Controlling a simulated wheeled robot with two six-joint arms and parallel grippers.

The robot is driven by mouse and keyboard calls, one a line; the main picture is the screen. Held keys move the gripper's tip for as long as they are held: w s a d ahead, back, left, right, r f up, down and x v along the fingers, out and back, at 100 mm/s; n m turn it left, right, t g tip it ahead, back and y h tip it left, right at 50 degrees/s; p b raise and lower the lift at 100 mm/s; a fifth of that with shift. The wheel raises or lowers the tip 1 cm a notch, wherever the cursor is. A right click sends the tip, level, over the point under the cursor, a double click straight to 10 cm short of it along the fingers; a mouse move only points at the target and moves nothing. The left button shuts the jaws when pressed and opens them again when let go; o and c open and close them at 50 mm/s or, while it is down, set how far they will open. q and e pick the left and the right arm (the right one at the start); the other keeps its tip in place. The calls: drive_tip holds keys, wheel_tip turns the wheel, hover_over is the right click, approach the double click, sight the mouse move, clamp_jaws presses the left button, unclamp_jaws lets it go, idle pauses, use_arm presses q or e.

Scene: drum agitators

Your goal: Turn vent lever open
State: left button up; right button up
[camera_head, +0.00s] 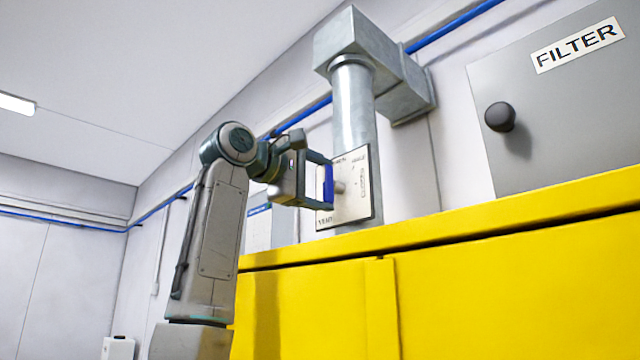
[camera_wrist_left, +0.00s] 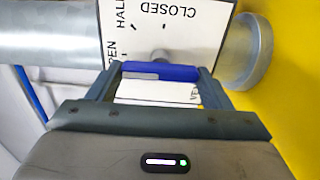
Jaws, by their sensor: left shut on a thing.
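The blue vent lever (camera_head: 328,184) stands on a pale label plate (camera_head: 356,203) fixed to the metal vent pipe (camera_head: 352,110). In the left wrist view the blue lever (camera_wrist_left: 160,72) lies across the picture between my fingertips. The plate (camera_wrist_left: 195,30) there reads "CLOSED", "HALF" and part of "OPEN". The lever covers part of the plate. My left gripper (camera_head: 325,184) is shut on the lever, and it also shows in the left wrist view (camera_wrist_left: 158,74). My right gripper is not in either view.
A yellow cabinet (camera_head: 480,270) runs below the plate and to the right. A grey panel marked "FILTER" (camera_head: 578,44) with a black knob (camera_head: 500,117) is at the upper right. A blue pipe (camera_head: 455,25) runs along the wall. Open room lies at the left.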

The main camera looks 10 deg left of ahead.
use_arm(q)
drive_tip(key=o, duration=1)
drive_tip(key=shift+s+a+f, duration=0.1)
drive_tip(key=shift+s, duration=0.05)
drive_tip(key=b+v, duration=0.5)
drive_tip(key=v, duration=0.5)
drive_tip(key=shift+s+a, duration=0.1)
drive_tip(key=shift+s, duration=0.05)
